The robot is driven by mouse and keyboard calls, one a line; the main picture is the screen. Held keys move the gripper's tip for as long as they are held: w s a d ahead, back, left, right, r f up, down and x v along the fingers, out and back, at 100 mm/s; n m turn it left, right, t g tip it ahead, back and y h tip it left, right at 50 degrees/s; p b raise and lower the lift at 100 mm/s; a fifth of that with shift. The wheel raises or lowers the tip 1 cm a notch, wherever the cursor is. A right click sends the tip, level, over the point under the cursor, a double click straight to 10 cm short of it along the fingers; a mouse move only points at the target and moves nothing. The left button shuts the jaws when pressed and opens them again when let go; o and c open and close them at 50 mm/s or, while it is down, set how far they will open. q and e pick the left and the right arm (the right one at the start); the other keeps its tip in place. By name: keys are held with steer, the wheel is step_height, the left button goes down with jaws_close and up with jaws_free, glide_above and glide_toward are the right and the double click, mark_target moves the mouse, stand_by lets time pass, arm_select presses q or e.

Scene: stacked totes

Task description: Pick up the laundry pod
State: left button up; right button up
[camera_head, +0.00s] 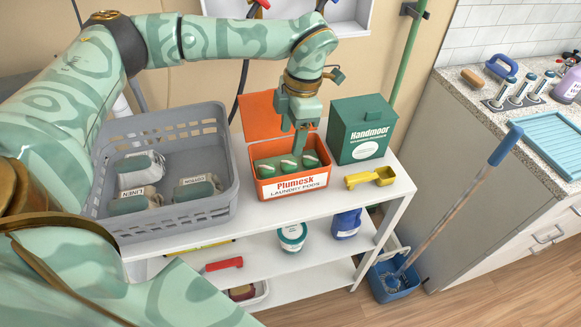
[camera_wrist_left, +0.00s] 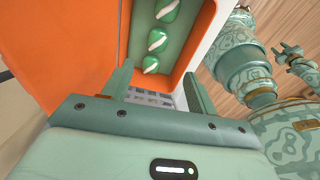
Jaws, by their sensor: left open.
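The laundry pods are green with white swirls and sit in a row in an open orange Plumesk box (camera_head: 294,190) on the white shelf top. In the head view I see a left pod (camera_head: 265,171), a middle pod (camera_head: 288,164) and a right pod (camera_head: 311,157). The left wrist view also shows several pods, the nearest pod (camera_wrist_left: 150,65) just beyond the fingers. My left gripper (camera_head: 299,148) points down over the box, open and empty, and it shows in the left wrist view (camera_wrist_left: 158,92). A patterned part at that view's right edge may be my right gripper; its jaws are unclear.
A grey basket (camera_head: 178,221) with labelled bundles stands left of the box. A green Handmoor box (camera_head: 362,130) and a yellow scoop (camera_head: 370,178) are to its right. The orange lid (camera_head: 262,113) stands raised behind. A mop (camera_head: 450,205) stands in a blue bucket farther right.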

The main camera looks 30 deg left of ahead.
mark_target(288, 169)
arm_select(q)
step_height(288, 169, down, 4)
steer(key=shift+a+r+b, duration=0.1)
steer(key=shift+a+b, duration=0.05)
steer(key=shift+b, duration=0.15)
steer(key=shift+f, duration=0.65)
steer(key=f+b, duration=0.1)
steer(key=f, duration=0.1)
steer(key=f+b, duration=0.1)
steer(key=f, duration=0.1)
steer(key=shift+w+a+f, duration=0.15)
steer(key=shift+w+a, duration=0.05)
steer(key=shift+c, duration=0.4)
steer(key=c, duration=1)
